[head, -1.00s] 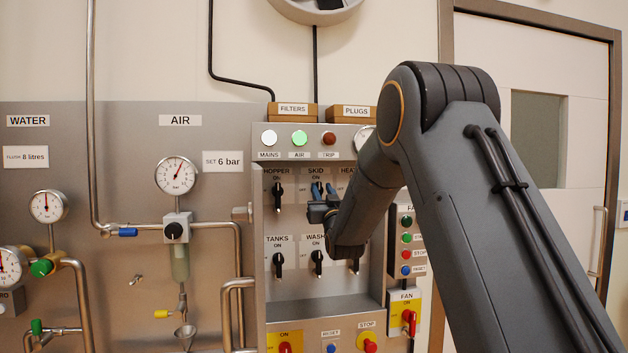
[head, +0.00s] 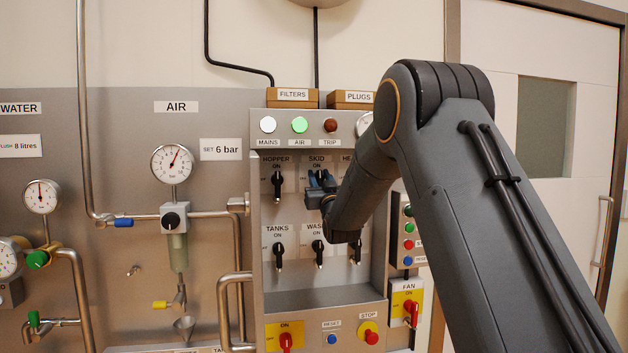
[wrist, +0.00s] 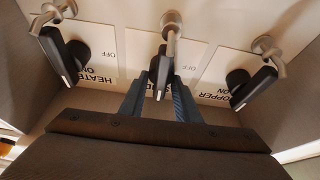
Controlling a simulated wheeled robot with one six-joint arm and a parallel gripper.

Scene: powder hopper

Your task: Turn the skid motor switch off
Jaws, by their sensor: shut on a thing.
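The skid motor switch is a black lever knob on a white plate, in the top row of the switch panel; it shows in the wrist view (wrist: 161,76). Its label is partly covered there, and its lever points toward the ON end, in line with the plate. My gripper (head: 320,180) is at this switch, its blue fingers on either side of the knob; they show in the wrist view (wrist: 160,96). It is shut on the knob. In the head view the fingers hide most of the knob.
The hopper switch (head: 278,184) is close to the left of my gripper. The heater switch (wrist: 62,62) is on its other side, hidden by my arm in the head view. The tanks switch (head: 279,256) and wash switch (head: 319,255) sit below. A pipe handle (head: 222,305) stands left.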

